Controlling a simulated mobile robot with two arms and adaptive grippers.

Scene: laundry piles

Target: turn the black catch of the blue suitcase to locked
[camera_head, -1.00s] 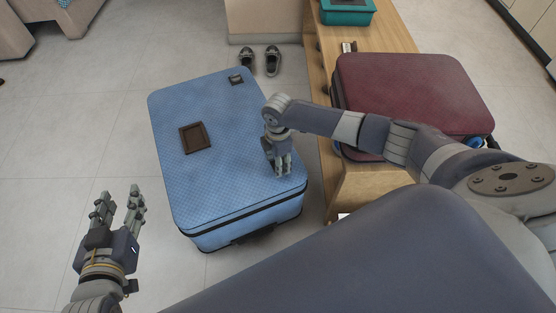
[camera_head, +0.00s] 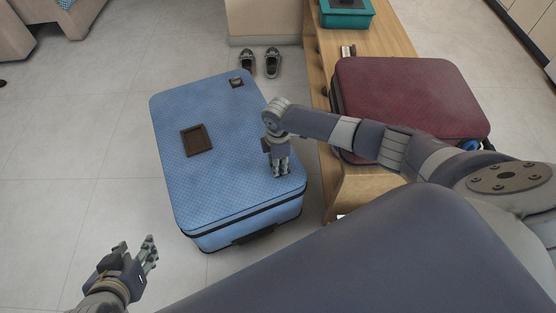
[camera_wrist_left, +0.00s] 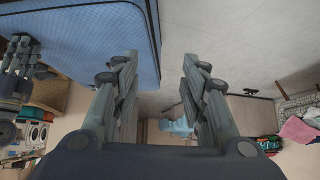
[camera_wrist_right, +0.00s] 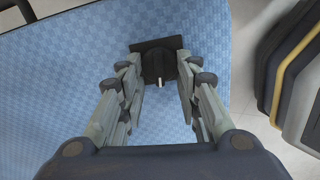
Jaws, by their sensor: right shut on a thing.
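The blue suitcase (camera_head: 225,185) lies flat on the floor. It fills most of the right wrist view (camera_wrist_right: 60,85) and shows at the top left of the left wrist view (camera_wrist_left: 95,35). The black catch (camera_wrist_right: 160,66) is a knob with a pale mark on a dark square plate. My right gripper (camera_head: 280,172) is over the suitcase's right side, its fingers on either side of the catch and shut on it; in the head view it largely hides the catch. My left gripper (camera_head: 147,252) is open and empty, above the floor left of the suitcase.
A dark square frame (camera_head: 196,140) and a small dark fitting (camera_head: 236,82) are on the suitcase's top. A dark red suitcase (camera_head: 410,95) lies on a wooden bench (camera_head: 380,30) to the right. Shoes (camera_head: 272,62) stand behind. The floor at left is clear.

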